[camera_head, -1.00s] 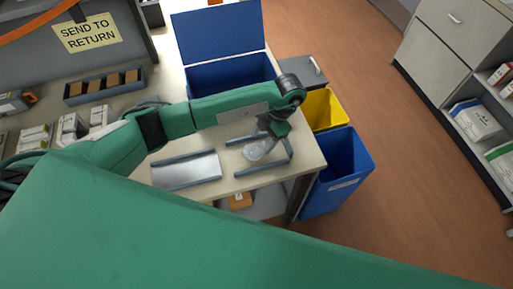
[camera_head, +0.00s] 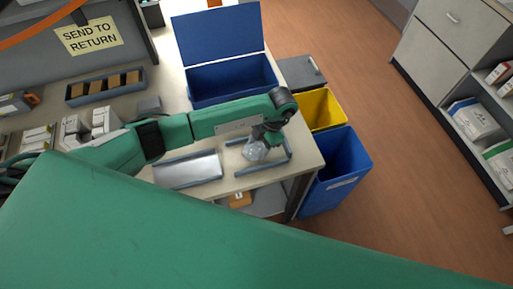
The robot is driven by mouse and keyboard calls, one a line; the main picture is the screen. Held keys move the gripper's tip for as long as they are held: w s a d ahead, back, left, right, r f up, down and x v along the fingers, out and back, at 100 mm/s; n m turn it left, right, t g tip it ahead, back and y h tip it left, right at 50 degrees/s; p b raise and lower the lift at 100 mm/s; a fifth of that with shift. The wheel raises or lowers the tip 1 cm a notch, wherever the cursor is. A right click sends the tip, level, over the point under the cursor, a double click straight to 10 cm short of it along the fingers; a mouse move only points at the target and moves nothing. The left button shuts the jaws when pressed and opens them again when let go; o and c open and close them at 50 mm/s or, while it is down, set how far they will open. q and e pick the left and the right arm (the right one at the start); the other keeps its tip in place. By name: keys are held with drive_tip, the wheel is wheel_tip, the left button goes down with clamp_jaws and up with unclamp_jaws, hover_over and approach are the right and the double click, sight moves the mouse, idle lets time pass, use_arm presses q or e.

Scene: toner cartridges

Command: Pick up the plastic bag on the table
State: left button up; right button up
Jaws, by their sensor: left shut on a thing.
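The clear plastic bag (camera_head: 254,151) is at the right part of the table (camera_head: 240,184), within a grey frame (camera_head: 262,168). My left gripper (camera_head: 262,140) is right at the bag and shut on it. The arm comes in from the left, and its wrist hides part of the gripper and the frame. I cannot tell whether the bag still touches the table. My right gripper is not in view.
A silver tray (camera_head: 188,170) lies left of the bag. An open blue box (camera_head: 232,78) stands behind. A yellow bin (camera_head: 322,108) and a blue bin (camera_head: 343,165) stand on the floor beyond the table's right edge.

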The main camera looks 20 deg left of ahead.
sight(258, 145)
use_arm(q)
drive_tip(key=shift+r, duration=0.5)
wheel_tip(258, 145, up, 19)
drive_tip(key=shift+b, duration=0.95)
